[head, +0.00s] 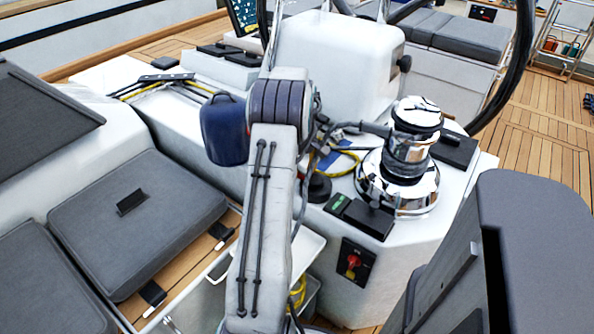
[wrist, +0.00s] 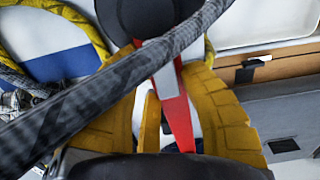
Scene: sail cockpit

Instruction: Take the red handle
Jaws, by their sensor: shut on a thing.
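A red handle (wrist: 180,128) with a pale grey upper part shows in the middle of the wrist view, below a black round part. My gripper (wrist: 176,110), with yellow fingers on both sides of it, is shut on the red handle. A dark grey braided line crosses in front of the handle and hides part of it. In the head view my arm blocks most of the grip area, and I cannot make out the red handle there. A red knob (head: 353,262) on a black panel is a separate thing.
A chrome winch (head: 405,160) stands on the white console, right of my arm. A black pad (head: 368,220) lies in front of it. Grey cushions (head: 140,225) fill the left side. A dark wheel rim (head: 515,70) curves at upper right. Open teak deck (head: 540,145) lies at right.

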